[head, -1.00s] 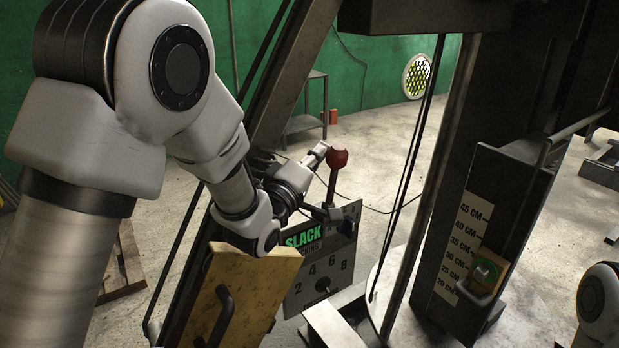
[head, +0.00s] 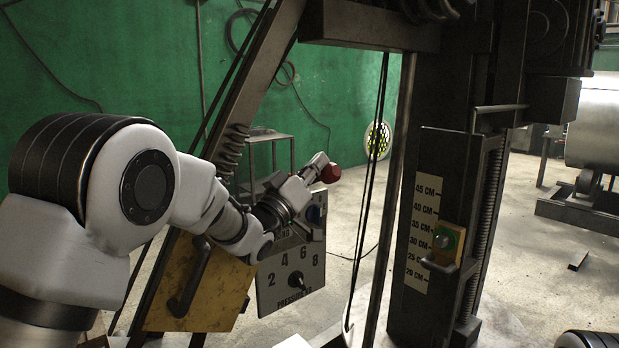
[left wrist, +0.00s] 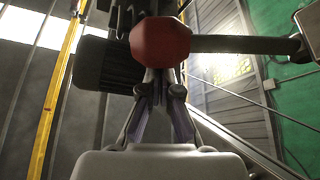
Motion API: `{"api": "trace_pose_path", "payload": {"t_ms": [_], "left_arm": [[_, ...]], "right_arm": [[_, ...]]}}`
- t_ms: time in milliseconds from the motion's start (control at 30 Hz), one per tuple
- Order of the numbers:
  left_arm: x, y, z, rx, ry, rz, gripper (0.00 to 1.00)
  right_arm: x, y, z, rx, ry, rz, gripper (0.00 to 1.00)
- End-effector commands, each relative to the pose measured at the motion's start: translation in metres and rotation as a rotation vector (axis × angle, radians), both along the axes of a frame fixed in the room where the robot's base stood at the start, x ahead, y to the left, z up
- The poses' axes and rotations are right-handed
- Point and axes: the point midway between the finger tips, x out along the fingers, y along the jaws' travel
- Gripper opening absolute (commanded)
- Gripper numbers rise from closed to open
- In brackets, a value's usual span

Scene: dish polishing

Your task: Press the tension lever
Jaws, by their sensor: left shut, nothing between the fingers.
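The tension lever has a red faceted knob (head: 330,173) beside the control panel (head: 292,281), which carries a dial with numbers. My left gripper (head: 315,166) is shut and empty, its fingertips right by the knob. In the left wrist view the knob (left wrist: 160,42) stands just beyond the shut fingertips (left wrist: 160,84), and its dark shaft (left wrist: 245,45) runs to the right. I cannot tell whether the fingers touch the knob. My arm and gripper hide part of the panel's display. My right gripper is not in view.
A yellow panel with a dark handle (head: 190,276) is below my left arm. Black belts and slanted beams flank the panel.

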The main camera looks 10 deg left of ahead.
Motion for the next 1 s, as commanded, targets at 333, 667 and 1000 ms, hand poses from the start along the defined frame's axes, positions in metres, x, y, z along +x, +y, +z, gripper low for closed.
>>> {"api": "trace_pose_path", "payload": {"t_ms": [333, 667, 1000], "left_arm": [[-0.005, -0.006, -0.011, 0.078, -0.059, 0.0, 0.0], [-0.005, -0.007, -0.013, 0.085, -0.059, -0.002, 0.0], [-0.005, -0.006, 0.007, 0.083, -0.063, -0.001, 0.0]], "right_arm": [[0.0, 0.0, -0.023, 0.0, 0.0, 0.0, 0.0], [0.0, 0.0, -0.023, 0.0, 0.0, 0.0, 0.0], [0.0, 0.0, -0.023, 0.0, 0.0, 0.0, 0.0]]}}
